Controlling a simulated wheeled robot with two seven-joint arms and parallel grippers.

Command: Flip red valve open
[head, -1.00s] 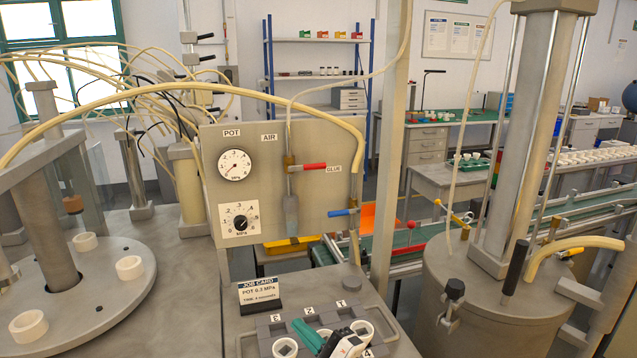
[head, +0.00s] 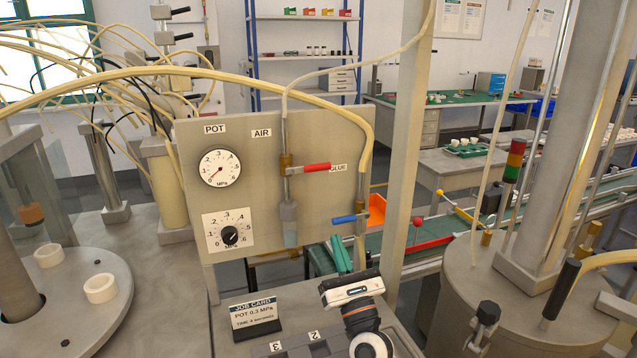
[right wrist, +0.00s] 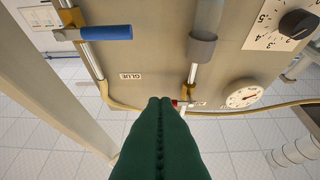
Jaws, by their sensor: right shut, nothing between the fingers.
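The red valve lever (head: 316,167) lies horizontal, pointing right from its brass valve body (head: 286,165) on the grey panel's AIR line. My right gripper (head: 338,245) has green fingers pressed together with nothing between them. In the head view it is below the red lever, near the lower edge of the panel. In the right wrist view the shut fingertips (right wrist: 160,102) point at the panel, and only a small red bit of the lever (right wrist: 175,103) shows beside them; the rest is hidden. I cannot tell the gap in depth. My left gripper is not in view.
A blue lever (head: 345,218) sticks out left from the GLUE line, close above my right gripper. A pressure gauge (head: 220,168) and a dial (head: 230,235) are on the panel (head: 262,215). A job card (head: 254,312) stands below. A post (head: 405,170) rises at right.

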